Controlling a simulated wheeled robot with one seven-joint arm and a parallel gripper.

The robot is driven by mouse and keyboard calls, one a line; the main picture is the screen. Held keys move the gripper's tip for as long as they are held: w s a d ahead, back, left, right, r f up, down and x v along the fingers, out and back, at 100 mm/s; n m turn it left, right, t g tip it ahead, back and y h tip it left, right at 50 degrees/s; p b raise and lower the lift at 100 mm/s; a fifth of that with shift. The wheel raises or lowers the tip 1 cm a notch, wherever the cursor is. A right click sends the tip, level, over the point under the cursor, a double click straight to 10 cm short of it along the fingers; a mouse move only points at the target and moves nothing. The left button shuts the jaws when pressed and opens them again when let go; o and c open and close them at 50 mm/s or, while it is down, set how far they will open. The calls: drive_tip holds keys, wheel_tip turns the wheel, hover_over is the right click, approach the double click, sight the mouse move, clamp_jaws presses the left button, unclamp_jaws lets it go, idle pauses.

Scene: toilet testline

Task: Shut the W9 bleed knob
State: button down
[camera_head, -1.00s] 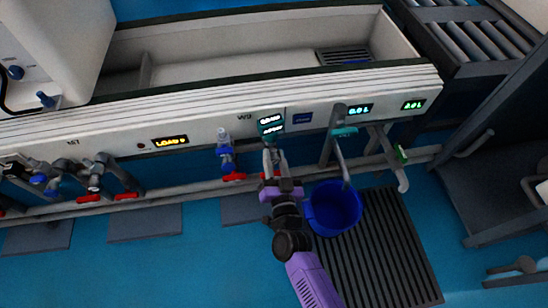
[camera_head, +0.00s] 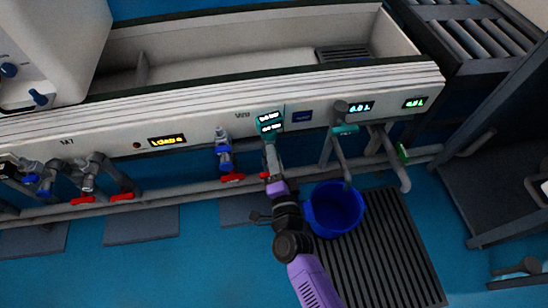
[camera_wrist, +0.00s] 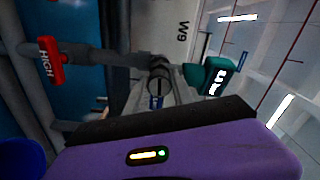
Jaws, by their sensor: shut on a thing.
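The W9 station carries a "W9" label (camera_wrist: 182,30) and a teal gauge (camera_head: 270,123) with lit white readouts; the gauge also shows in the wrist view (camera_wrist: 212,76). My gripper (camera_head: 271,150) reaches up to the fitting just below this gauge. In the wrist view my gripper (camera_wrist: 158,92) is shut at a dark round fitting, with a small blue part, seemingly the bleed knob (camera_wrist: 157,102), between the fingers. The fingers hide much of the knob, so its turn position cannot be told. A red "HIGH" handle (camera_wrist: 48,63) sits on the pipe to the left.
A valve with blue knobs (camera_head: 224,150) and a red handle (camera_head: 232,178) is close on the left. Grey taps (camera_head: 390,150) hang on the right. A grey pipe runs along below.

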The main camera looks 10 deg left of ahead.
drive_tip(key=shift+m, duration=0.6)
drive_tip(key=c, duration=1.1)
unclamp_jaws()
